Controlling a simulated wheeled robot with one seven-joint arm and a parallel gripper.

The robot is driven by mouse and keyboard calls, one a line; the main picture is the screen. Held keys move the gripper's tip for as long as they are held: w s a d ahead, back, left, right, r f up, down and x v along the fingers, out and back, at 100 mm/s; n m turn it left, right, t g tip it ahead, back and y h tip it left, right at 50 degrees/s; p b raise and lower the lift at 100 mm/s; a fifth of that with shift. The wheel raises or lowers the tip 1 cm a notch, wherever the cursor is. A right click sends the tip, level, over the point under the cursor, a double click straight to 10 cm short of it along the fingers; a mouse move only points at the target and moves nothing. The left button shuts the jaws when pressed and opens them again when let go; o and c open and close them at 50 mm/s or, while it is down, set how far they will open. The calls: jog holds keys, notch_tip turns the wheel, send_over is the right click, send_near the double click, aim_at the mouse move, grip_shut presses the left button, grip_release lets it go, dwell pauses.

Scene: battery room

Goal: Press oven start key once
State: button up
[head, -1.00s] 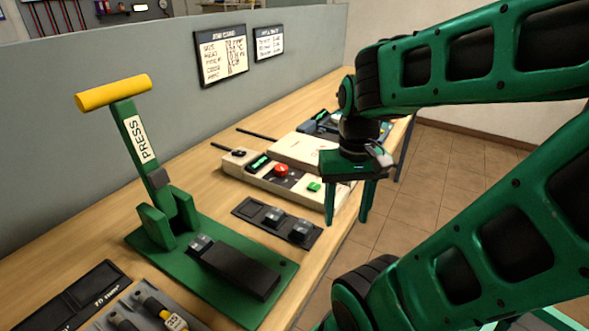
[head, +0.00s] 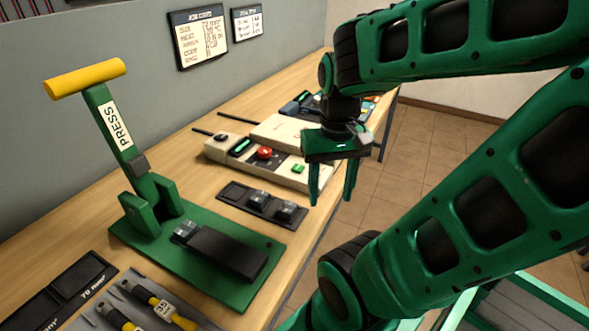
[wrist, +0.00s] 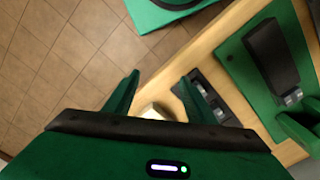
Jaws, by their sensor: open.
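The cream oven unit (head: 225,152) lies on the bench behind the black tray, with a red round button (head: 264,153) and a green key (head: 298,169) on its front panel. Any label on the green key is too small to read. My gripper (head: 331,196) is open and empty, fingers pointing down, at the right of the oven panel and near the bench's front edge. In the wrist view my two fingers (wrist: 157,92) are spread apart, and a small cream corner (wrist: 152,112) shows between them. The green key cannot be made out there.
A green press (head: 200,262) with a yellow handle (head: 86,78) stands on the left. A black tray (head: 232,191) with dark blocks lies before the oven. Crimping tools (head: 150,300) lie at front left.

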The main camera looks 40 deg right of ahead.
grip_shut()
dwell(1.5)
